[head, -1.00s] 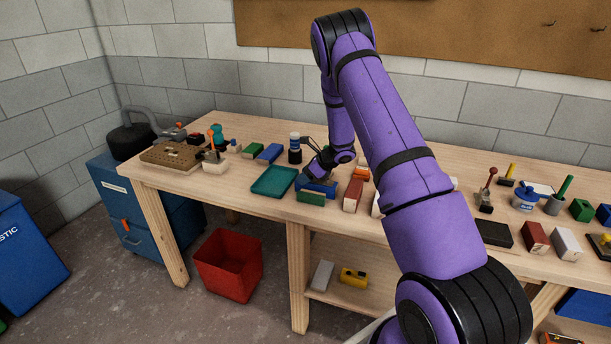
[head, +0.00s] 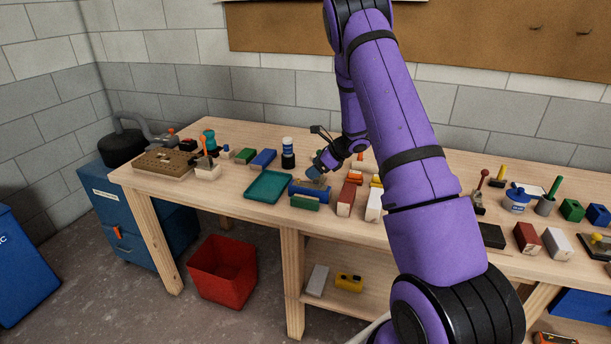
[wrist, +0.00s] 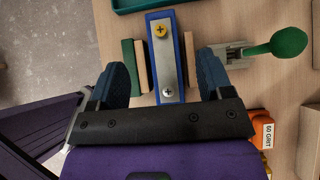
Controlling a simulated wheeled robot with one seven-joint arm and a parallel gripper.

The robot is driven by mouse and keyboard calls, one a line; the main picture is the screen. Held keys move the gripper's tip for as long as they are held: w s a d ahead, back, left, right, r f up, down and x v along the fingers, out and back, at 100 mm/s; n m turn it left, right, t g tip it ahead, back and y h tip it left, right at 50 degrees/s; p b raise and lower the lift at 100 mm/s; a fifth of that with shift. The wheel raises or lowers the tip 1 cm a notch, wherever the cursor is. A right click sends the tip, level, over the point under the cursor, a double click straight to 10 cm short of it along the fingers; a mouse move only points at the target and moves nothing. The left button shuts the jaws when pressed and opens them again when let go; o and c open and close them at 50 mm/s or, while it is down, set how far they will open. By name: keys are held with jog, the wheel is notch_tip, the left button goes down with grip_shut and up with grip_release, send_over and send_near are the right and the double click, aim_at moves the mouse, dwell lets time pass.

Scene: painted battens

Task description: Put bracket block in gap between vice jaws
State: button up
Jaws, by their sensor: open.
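The bracket block, blue with a grey metal plate and a yellow and a silver screw, stands in the middle of the wrist view (wrist: 166,62). It also shows as a blue shape in the head view (head: 309,192). It sits between two pale wooden jaw pads, a left pad (wrist: 141,66) backed by a green jaw (wrist: 128,56) and a right pad (wrist: 191,62) beside a grey metal fitting with a green knob (wrist: 288,43). I cannot tell how deep it sits. My gripper (wrist: 162,64) is open, its blue fingers apart on either side of the block; it also shows in the head view (head: 314,171).
A teal tray (head: 249,196) lies left of the vice. Red (head: 345,198) and white (head: 372,206) blocks stand close on the right. A dark blue-and-white bottle (head: 288,153) stands behind. An orange grit block (wrist: 262,128) is near my gripper. The bench's front edge is close.

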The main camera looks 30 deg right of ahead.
jog(key=v, duration=0.3)
jog(key=shift+r, duration=0.3)
jog(key=a+r+m+t+h, duration=0.2)
jog(key=r+m+h, duration=0.1)
jog(key=r+m, duration=0.65)
jog(key=a+r+m+t+h, duration=0.15)
jog(key=r+m+h, duration=0.35)
jog(key=r, duration=0.7)
jog(key=s+a+r+m, duration=0.3)
jog(key=s+r+m, duration=0.3)
jog(key=s+m, duration=0.15)
jog(key=s+a+m+g, duration=0.1)
jog(key=s+a+m, duration=0.4)
jog(key=s, duration=0.5)
jog(key=s+a+r+m+g+y, duration=0.1)
jog(key=s+a+m+g, duration=0.1)
jog(key=s+a+m, duration=0.4)
jog(key=s+a+r+m+g+y, duration=0.1)
jog(key=s+a+m+g, duration=0.1)
jog(key=s+a+m, duration=0.4)
jog(key=s+m, duration=0.4)
jog(key=s, duration=0.5)
jog(key=shift+m, duration=0.3)
jog(key=shift+r, duration=0.1)
